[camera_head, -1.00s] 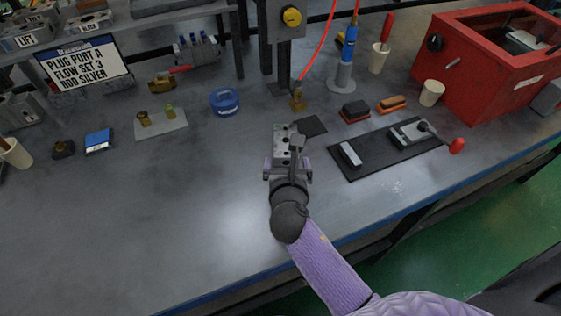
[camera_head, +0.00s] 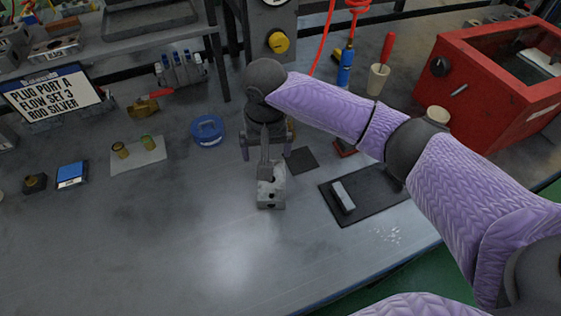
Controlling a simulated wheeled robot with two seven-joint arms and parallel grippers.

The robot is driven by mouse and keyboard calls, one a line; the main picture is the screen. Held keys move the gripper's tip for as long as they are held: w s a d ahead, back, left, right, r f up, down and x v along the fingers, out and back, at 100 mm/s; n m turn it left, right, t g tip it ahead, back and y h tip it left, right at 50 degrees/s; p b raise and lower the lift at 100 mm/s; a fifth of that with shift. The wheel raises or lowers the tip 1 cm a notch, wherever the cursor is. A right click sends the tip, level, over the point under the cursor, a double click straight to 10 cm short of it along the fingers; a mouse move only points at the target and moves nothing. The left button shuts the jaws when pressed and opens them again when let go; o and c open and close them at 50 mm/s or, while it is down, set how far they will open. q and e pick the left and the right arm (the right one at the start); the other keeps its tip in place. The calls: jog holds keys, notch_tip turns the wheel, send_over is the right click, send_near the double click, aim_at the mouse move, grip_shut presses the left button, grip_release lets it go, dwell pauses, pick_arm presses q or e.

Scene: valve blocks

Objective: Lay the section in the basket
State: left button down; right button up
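The section, a grey metal block with dark holes (camera_head: 271,195), is at the middle of the bench in the head view. My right gripper (camera_head: 266,172) reaches over it from the far side, with its dark narrow fingers meeting the block's far part. It appears shut on the block. Whether the block touches the bench is hard to tell. No basket shows clearly; a pale metal piece (camera_head: 543,62) lies inside the open red box (camera_head: 477,104) at the right, and I cannot tell whether it is the basket. My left gripper is not in view.
A black mat (camera_head: 365,207) with a silver bar (camera_head: 342,196) lies right of the block. A blue ring-shaped dish (camera_head: 207,131), a pale plate with brass fittings (camera_head: 138,157) and a sign (camera_head: 52,92) stand left. My arm hides part of the right side. The front-left bench is clear.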

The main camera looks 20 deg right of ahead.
aim_at(272, 183)
jog(key=shift+s+d+r+m+g, duration=0.1)
jog(key=shift+d+r+m+g, duration=0.3)
jog(key=shift+m, duration=0.3)
jog(key=shift+s+f, duration=0.1)
jog(key=shift+f, duration=0.3)
jog(key=f+b, duration=0.1)
jog(key=f, duration=0.2)
jog(key=f+b, duration=0.2)
jog(key=f, duration=0.1)
jog(key=s+f+b, duration=0.1)
jog(key=f+b, duration=0.1)
jog(key=f, duration=0.1)
jog(key=shift+a+f, duration=0.1)
jog(key=shift+a, duration=0.1)
jog(key=shift+w, duration=0.1)
jog(key=shift+c, duration=0.5)
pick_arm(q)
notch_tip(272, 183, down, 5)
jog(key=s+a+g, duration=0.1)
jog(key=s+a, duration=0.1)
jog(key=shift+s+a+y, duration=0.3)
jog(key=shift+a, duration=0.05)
pick_arm(e)
grip_shut()
